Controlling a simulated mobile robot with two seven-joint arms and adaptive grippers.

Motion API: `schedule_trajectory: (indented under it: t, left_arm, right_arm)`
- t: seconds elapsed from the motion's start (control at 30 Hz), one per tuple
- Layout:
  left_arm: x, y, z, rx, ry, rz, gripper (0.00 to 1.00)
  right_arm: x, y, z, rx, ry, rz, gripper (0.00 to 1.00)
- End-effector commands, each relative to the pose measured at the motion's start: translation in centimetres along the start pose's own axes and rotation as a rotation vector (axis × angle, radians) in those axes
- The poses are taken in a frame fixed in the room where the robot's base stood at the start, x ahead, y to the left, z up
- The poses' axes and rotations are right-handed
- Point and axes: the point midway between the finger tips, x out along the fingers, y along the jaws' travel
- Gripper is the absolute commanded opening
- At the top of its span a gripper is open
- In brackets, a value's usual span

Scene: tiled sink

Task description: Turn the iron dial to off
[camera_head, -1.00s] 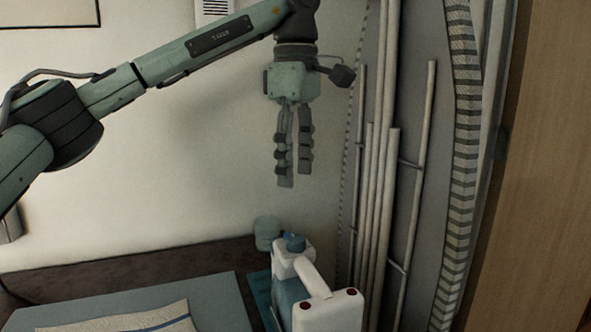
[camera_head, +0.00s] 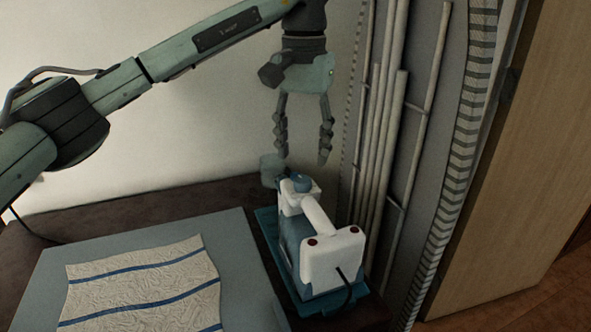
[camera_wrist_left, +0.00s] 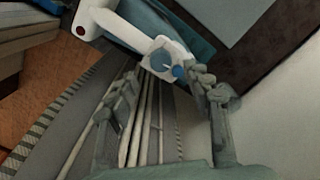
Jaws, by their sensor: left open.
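I cannot read the dial's setting. My right gripper is not in view.
A striped cloth (camera_head: 145,285) lies on the blue-grey board (camera_head: 235,250) to the left. A pale teal object (camera_head: 270,168) stands just behind the iron. Grey pipes (camera_head: 385,150) run up the wall close to the right. A wooden door (camera_head: 515,160) is farther right.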

Motion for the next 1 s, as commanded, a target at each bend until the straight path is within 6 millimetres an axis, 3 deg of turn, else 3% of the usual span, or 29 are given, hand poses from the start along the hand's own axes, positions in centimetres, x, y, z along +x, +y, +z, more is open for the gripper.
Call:
schedule_trajectory:
  t: [0.3,0.7,1.0]
  left_arm:
    - [4.7,-0.1,0.1,-0.002,-0.003,-0.001,0.50]
    - [5.5,-0.1,0.0,-0.003,-0.001,0.000,0.49]
    - [5.5,-0.1,0.0,-0.004,-0.001,0.000,0.12]
  right_arm:
    - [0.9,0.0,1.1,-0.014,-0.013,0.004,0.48]
    - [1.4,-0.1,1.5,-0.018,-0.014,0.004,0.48]
    - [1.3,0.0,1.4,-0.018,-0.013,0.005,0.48]
